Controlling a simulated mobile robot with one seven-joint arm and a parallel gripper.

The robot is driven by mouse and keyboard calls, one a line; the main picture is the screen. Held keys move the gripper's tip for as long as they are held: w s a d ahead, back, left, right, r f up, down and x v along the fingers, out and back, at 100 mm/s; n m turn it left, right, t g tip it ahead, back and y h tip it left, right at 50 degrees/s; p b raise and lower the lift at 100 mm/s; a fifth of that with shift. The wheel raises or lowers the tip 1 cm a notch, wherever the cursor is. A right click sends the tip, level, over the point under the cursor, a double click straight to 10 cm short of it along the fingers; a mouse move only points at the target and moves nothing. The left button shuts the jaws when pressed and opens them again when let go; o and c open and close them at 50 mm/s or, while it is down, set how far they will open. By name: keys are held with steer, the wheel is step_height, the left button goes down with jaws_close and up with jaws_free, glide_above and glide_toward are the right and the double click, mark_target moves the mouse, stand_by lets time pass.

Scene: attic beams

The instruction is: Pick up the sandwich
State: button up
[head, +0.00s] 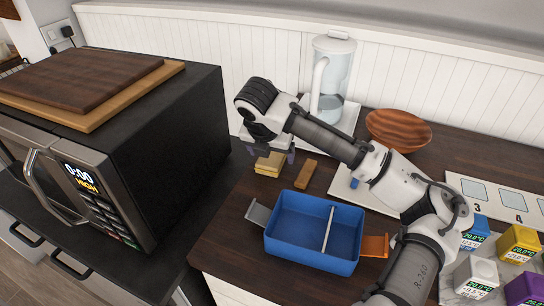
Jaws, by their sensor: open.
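The likely sandwich is a small tan, layered block (269,165) on the dark wooden counter, just right of the microwave. My gripper (271,152) is open and points down right at this block. Its fingers are partly hidden, and I cannot tell whether they touch the block or whether it lies between them. The arm reaches in from the lower right and arches over the counter.
A brown bar (306,173) lies close to the right of the block. A blue divided box (283,247) stands in front. A black microwave (165,150) rises at left. A water pitcher (331,75) and wooden bowl (398,128) stand behind. Coloured cubes (519,243) sit at right.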

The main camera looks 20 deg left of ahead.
steer(key=shift+f, duration=0.35)
stand_by(0.5)
steer(key=c, duration=1.1)
